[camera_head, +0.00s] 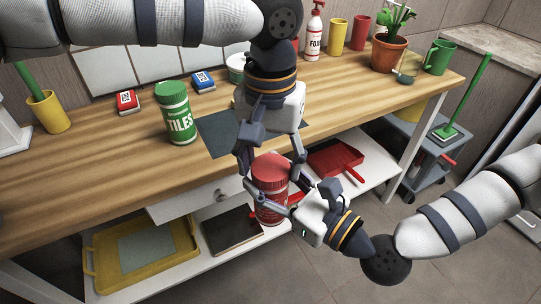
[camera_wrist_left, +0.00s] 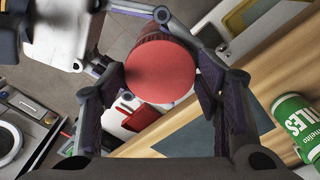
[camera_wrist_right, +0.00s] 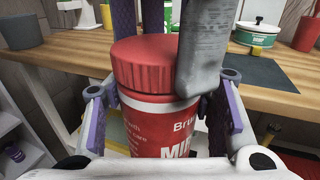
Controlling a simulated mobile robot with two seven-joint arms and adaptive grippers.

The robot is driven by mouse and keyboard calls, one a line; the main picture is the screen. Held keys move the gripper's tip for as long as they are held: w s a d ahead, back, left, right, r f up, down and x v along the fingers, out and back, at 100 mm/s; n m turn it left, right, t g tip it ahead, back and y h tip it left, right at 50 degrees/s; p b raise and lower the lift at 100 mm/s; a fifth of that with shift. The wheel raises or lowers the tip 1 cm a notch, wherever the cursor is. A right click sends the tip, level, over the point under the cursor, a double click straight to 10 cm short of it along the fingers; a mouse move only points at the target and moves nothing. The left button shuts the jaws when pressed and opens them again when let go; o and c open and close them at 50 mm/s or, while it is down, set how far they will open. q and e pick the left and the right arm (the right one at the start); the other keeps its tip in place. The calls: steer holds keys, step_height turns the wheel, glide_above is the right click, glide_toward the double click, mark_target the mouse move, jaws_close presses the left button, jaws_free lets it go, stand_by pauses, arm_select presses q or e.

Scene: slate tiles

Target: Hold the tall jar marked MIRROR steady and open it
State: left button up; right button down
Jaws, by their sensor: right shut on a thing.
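The tall jar marked MIRROR (camera_head: 270,204) has a red body and a ribbed red lid (camera_head: 270,168). It is upright in front of the table's front edge. In the right wrist view its label (camera_wrist_right: 168,135) shows "MI", the rest hidden by my gripper. My right gripper (camera_head: 281,207) is shut on the jar's body from the right, below the lid. My left gripper (camera_head: 271,168) points down from above, open, with its fingers on either side of the lid. In the left wrist view the lid (camera_wrist_left: 160,72) lies between these fingers, with narrow gaps showing.
A green TILES jar (camera_head: 176,115), red box (camera_head: 127,102) and blue box (camera_head: 203,82) stand on the wooden table (camera_head: 90,155). A dark mat (camera_head: 217,138) lies behind my left gripper. Below are a yellow tray (camera_head: 98,254) and red dustpan (camera_head: 335,158).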

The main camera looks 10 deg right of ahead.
arm_select(q)
steer(key=c, duration=0.7)
steer(key=shift+n, duration=1.7)
steer(key=o, duration=1.3)
steer(key=shift+w, duration=0.1)
step_height(320, 180, up, 5)
steer(key=shift+f, duration=0.1)
steer(key=shift+c, duration=0.3)
steer(key=r+n, duration=0.1)
steer(key=r, duration=0.2)
steer(key=shift+s+r, duration=0.1)
steer(key=shift+s, duration=0.1)
step_height(320, 180, down, 8)
steer(key=shift+r, duration=0.1)
